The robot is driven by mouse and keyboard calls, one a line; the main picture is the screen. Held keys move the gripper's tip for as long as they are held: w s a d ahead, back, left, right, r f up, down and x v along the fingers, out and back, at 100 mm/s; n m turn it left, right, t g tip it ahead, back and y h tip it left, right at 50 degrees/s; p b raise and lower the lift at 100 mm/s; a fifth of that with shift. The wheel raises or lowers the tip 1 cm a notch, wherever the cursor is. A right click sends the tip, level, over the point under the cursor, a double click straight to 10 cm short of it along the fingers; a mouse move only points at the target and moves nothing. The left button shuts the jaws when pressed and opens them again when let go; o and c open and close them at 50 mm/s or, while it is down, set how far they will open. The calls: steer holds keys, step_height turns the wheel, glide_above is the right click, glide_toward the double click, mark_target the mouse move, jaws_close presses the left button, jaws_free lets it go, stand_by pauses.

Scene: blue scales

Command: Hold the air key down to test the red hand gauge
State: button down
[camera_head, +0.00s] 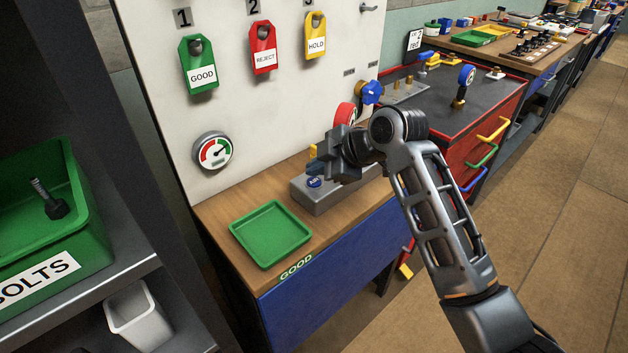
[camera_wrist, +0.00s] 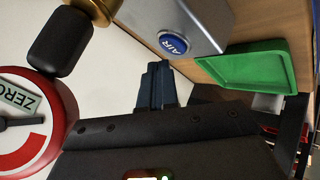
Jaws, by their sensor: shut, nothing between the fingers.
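The blue air key (camera_head: 315,182), marked AIR, sits on a grey metal block (camera_head: 330,197) on the wooden bench. It also shows in the wrist view (camera_wrist: 174,44). My gripper (camera_wrist: 158,66) is shut and empty, its dark fingertips close to the key; I cannot tell whether they touch it. In the head view my gripper (camera_head: 327,155) is above the block. The red hand gauge (camera_head: 344,115) is partly hidden behind my arm. In the wrist view the gauge (camera_wrist: 58,150) is cut off at the left, with a ZERO label and a black needle, beside a brass fitting (camera_wrist: 95,8).
A green tray (camera_head: 270,234) lies empty left of the block, by the GOOD label. A round gauge (camera_head: 213,151) and GOOD, REJECT and HOLD tags (camera_head: 264,48) are on the white panel. A red cabinet (camera_head: 470,125) with another gauge stands behind my arm.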

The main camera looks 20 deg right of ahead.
mark_target(318, 183)
steer(key=shift+f, duration=0.15)
steer(key=shift+f, duration=0.3)
steer(key=shift+f+b, duration=0.4)
steer(key=shift+b, duration=0.05)
stand_by(2.5)
steer(key=shift+r+p, duration=0.6)
steer(key=shift+r, duration=0.25)
steer(key=shift+r, duration=0.1)
steer(key=shift+r+p, duration=1.95)
steer(key=shift+r, duration=0.5)
steer(key=shift+f, duration=0.1)
